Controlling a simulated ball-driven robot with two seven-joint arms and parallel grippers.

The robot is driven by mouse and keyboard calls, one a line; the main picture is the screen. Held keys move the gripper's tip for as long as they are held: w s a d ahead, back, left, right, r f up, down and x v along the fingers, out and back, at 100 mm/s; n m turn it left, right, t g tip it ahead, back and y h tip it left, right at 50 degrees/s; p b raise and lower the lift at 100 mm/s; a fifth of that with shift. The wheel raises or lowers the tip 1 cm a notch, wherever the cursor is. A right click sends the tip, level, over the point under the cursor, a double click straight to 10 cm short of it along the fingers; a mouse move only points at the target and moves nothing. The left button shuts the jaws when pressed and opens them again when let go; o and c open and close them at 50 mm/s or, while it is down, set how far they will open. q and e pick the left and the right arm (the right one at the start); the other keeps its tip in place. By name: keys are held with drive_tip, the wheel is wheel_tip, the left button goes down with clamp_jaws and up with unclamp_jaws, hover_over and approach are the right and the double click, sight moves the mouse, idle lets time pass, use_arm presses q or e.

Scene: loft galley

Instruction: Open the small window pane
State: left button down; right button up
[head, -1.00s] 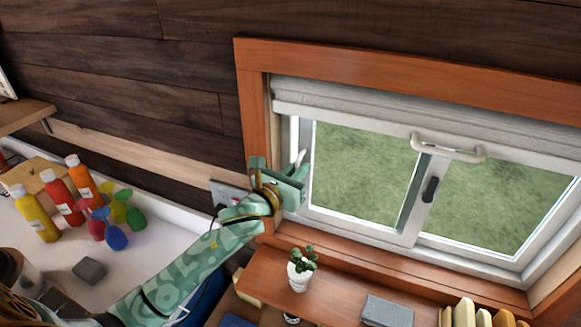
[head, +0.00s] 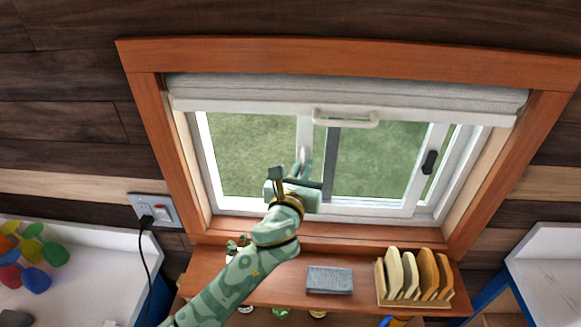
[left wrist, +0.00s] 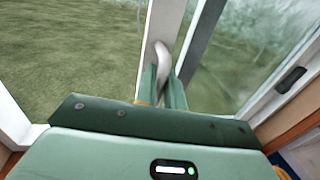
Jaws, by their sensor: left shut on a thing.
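The small window pane (head: 375,160) is a white-framed sliding sash in the wooden-framed window. It stands to the right, with an open gap onto grass at its left. A pale curved handle (head: 304,155) sits on its left upright, and it also shows in the left wrist view (left wrist: 162,62). My left gripper (head: 303,170) is shut on this handle, its fingers (left wrist: 161,88) on either side of it in the left wrist view. A black latch (head: 430,162) is on the sash's right upright. My right gripper is out of view.
A rolled blind with a white bar handle (head: 346,119) hangs above the panes. Below, a wooden shelf (head: 210,270) holds a partly hidden plant, a grey block (head: 330,280) and a rack of boards (head: 414,277). A socket with a plug (head: 154,210) is left of the window.

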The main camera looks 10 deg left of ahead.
use_arm(q)
drive_tip(key=shift+f, duration=0.1)
drive_tip(key=c, duration=1.6)
unclamp_jaws()
drive_tip(key=s, duration=0.5)
drive_tip(key=s+a, duration=0.1)
drive_tip(key=s, duration=0.4)
drive_tip(key=s+a, duration=0.1)
drive_tip(key=s, duration=0.5)
drive_tip(key=shift+a+b, duration=0.15)
drive_tip(key=shift+b, duration=0.2)
